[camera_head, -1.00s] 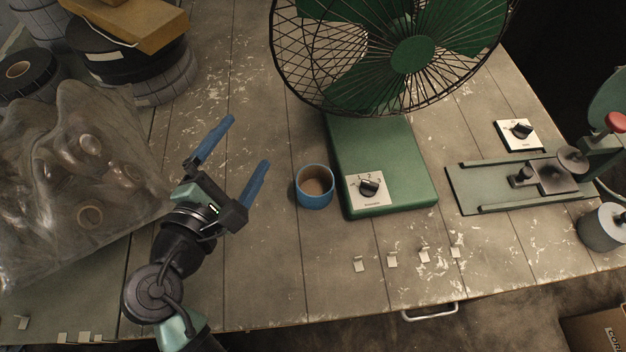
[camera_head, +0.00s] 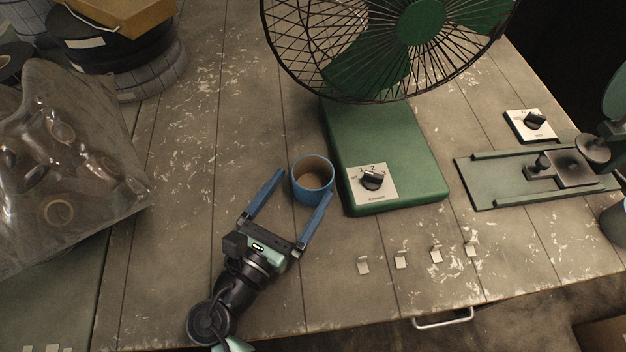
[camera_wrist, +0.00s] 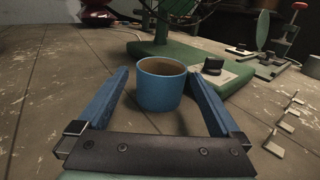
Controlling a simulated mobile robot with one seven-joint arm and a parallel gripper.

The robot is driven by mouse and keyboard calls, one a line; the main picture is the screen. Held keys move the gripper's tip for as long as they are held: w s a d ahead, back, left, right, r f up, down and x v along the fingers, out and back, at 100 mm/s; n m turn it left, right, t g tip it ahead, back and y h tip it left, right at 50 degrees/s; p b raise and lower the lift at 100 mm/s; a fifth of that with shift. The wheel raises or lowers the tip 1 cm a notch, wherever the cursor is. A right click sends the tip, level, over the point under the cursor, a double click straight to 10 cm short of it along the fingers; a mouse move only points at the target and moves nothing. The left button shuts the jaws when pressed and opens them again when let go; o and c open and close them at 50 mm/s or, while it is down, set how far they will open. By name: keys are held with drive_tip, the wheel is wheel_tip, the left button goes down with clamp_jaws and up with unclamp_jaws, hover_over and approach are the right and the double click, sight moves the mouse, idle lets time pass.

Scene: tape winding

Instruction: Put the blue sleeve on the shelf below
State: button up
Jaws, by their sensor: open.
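The blue sleeve (camera_head: 310,188) stands upright on the wooden bench top, just left of the green fan base. It is a short ring with a brown inside. It also shows in the wrist view (camera_wrist: 161,88), centred at the far end of the jaws. My gripper (camera_head: 302,184) is open, its two blue fingers pointing at the sleeve from the front left. In the head view one fingertip is near the sleeve's left side and the other overlaps its right edge. I cannot tell whether either finger touches it. The shelf below is not visible.
The green fan (camera_head: 385,150) with a dial stands close right of the sleeve. Several small metal clips (camera_head: 401,262) lie near the front edge. A drawer handle (camera_head: 442,317) juts out below that edge. A clear plastic bag (camera_head: 70,165) fills the left.

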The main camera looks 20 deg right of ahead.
sight(322, 160)
drive_tip(key=shift+b+x, duration=0.3)
drive_tip(key=shift+x, duration=2.2)
